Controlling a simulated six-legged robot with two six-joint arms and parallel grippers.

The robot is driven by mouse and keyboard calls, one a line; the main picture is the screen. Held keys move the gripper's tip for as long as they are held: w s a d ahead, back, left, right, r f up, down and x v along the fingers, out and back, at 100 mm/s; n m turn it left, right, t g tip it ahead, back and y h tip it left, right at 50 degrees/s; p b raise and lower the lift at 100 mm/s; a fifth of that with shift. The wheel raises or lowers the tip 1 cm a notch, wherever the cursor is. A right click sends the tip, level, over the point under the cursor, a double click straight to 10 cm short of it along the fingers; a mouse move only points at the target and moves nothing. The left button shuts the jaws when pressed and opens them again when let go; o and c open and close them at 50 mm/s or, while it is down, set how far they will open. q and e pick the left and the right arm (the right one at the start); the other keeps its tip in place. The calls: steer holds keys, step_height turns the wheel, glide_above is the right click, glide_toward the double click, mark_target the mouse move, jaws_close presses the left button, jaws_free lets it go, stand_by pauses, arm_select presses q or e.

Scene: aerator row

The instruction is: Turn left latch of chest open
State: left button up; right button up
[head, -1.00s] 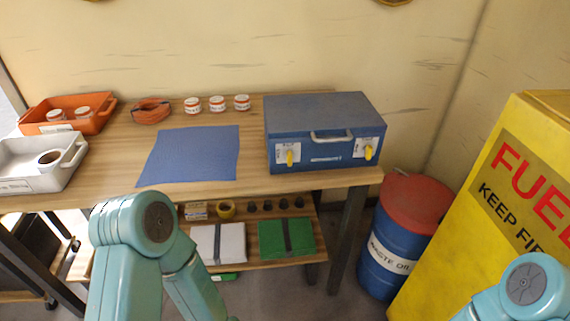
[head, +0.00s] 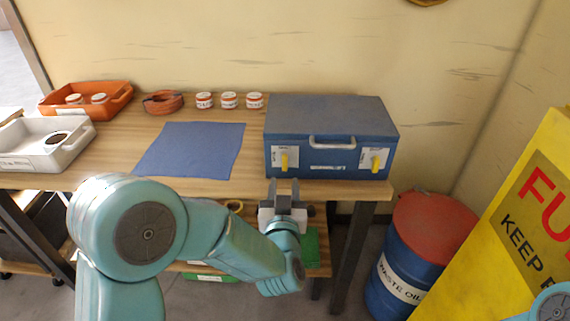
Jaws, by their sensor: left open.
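The blue chest (head: 331,131) stands closed on the right end of the wooden workbench. Its left latch (head: 284,161) is a yellow handle on a white plate, pointing about upright. The right latch (head: 375,161) is a similar yellow handle on its own plate. My left gripper (head: 284,186) is just in front of and below the left latch, with its fingers apart and nothing between them. I cannot tell whether a fingertip touches the chest. Of my right arm only a link shows at the lower right; its gripper is out of view.
A blue mat (head: 190,150) lies left of the chest. Several small jars, an orange cable coil (head: 163,102), an orange bin (head: 87,99) and a grey tray (head: 45,144) are on the bench (head: 232,187). A waste oil drum (head: 423,254) and yellow cabinet (head: 520,230) stand right.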

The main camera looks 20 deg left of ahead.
mark_target(285, 164)
arm_select(q)
steer(key=p+x, duration=0.1)
steer(key=x, duration=0.6)
steer(key=shift+w+a+f, duration=0.1)
steer(key=shift+w+a, duration=0.05)
steer(key=shift+w, duration=0.1)
jaws_close()
